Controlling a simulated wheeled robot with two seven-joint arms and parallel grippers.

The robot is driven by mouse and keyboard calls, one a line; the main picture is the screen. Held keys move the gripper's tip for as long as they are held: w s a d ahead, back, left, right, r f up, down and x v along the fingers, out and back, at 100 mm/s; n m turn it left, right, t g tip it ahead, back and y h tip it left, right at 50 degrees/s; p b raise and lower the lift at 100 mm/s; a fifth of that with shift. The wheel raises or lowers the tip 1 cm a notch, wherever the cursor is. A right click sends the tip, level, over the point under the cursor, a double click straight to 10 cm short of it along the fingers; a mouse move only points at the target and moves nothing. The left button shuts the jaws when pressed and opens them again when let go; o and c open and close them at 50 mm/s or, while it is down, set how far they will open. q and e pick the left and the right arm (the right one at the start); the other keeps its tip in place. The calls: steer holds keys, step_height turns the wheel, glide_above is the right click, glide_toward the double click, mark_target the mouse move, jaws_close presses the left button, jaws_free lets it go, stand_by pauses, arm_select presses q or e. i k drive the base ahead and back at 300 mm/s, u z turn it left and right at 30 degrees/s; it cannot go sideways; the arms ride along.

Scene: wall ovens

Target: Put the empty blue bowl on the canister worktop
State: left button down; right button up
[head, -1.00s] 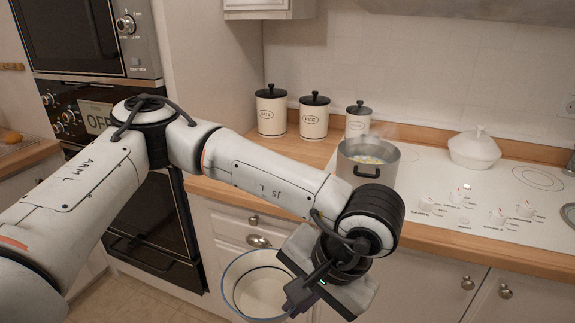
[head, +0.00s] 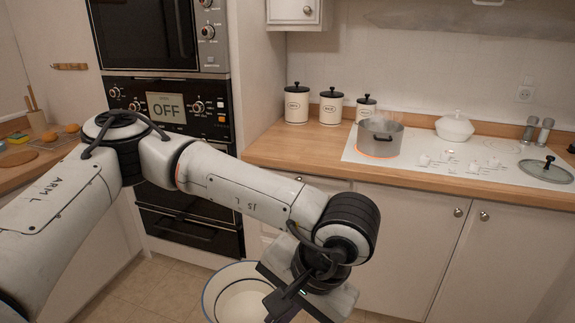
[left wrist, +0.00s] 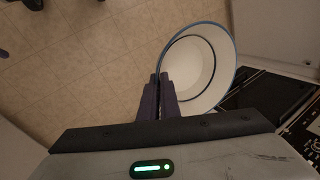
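The blue-rimmed bowl (head: 236,292), white and empty inside, hangs at the bottom of the head view, in front of the lower cabinets and below counter height. My left gripper (head: 284,302) is shut on its rim at the right side. In the left wrist view the two dark fingers (left wrist: 158,97) pinch the edge of the bowl (left wrist: 204,62), which is tilted in that picture. The canister worktop (head: 268,146) is the wooden counter with several white black-lidded canisters (head: 331,107) at the back. My right gripper is not in view.
A steaming pot (head: 380,138) stands on the glowing front-left part of the white hob (head: 430,165), right of the bare wood. A white lidded dish (head: 455,128) and a glass lid (head: 546,170) are farther right. The wall oven (head: 180,120) stands left.

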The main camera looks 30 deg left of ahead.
mark_target(282, 134)
steer(key=u, duration=0.8)
steer(key=i, duration=2.15)
steer(key=z, duration=0.8)
